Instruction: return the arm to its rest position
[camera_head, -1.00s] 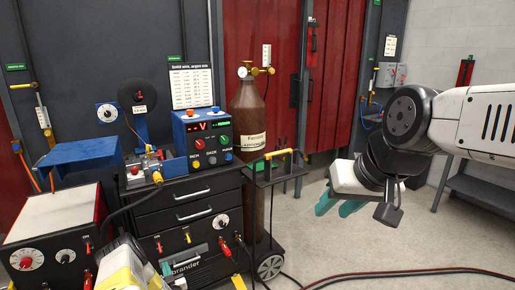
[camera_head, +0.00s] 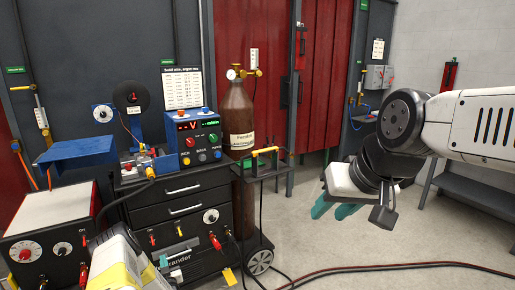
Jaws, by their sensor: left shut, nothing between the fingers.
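My left arm comes in at the bottom left, with a white and yellow casing. Its gripper (camera_head: 164,262) shows only as a small teal part in front of the black cabinet, and it is shut and empty. My right arm comes in from the right edge, white with black joints, bent at the elbow. Its gripper (camera_head: 330,207) points down and left over the open floor. Its teal fingers look spread, with nothing between them.
A black drawer cabinet (camera_head: 180,200) bears a blue control unit (camera_head: 198,138). A gas cylinder (camera_head: 238,110) stands on a wheeled cart (camera_head: 260,262). At left is a red and white machine (camera_head: 45,215) with dials. Hoses (camera_head: 400,267) cross the floor; the floor at right is mostly clear.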

